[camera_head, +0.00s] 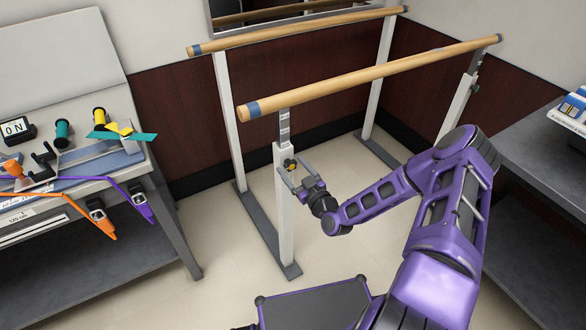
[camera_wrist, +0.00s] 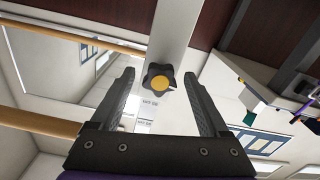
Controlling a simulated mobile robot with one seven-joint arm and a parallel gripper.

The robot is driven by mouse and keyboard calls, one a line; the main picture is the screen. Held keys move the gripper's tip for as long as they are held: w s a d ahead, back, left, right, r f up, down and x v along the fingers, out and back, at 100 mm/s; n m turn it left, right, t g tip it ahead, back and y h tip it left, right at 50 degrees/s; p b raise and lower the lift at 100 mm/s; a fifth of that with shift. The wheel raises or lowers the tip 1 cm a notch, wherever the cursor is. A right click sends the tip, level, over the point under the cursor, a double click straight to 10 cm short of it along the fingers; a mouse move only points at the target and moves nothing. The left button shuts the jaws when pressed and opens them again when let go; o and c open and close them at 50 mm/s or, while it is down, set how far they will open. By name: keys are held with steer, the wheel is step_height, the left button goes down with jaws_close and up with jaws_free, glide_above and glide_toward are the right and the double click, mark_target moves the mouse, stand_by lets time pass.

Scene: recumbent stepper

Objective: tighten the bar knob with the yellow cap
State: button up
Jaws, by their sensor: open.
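The bar knob (camera_head: 289,165) is black with lobes and a yellow cap, and sits on the white upright post (camera_head: 284,215) of the near parallel bar. In the wrist view the knob (camera_wrist: 158,78) shows face-on, with its yellow cap toward me. My gripper (camera_head: 288,175) is at the post, level with the knob. In the wrist view my gripper (camera_wrist: 160,82) is open, with one finger on each side of the knob. Gaps show between the knob and both fingers, so it appears untouched. How far the fingertips reach in depth is hard to tell.
Wooden bars (camera_head: 370,75) run above the post, with a second post knob (camera_head: 474,89) at the far right end. A table (camera_head: 140,168) with colored handles and tools stands left. A grey table (camera_head: 545,165) stands right. The post's grey foot (camera_head: 268,245) rests on the floor.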

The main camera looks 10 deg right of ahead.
jaws_close()
stand_by(0.3)
steer(key=m+b, duration=0.2)
steer(key=m, duration=0.1)
steer(key=shift+f, duration=0.1)
steer(key=m, duration=0.4)
steer(key=shift+m, duration=0.3)
steer(key=m, duration=0.4)
steer(key=shift+m, duration=2.2)
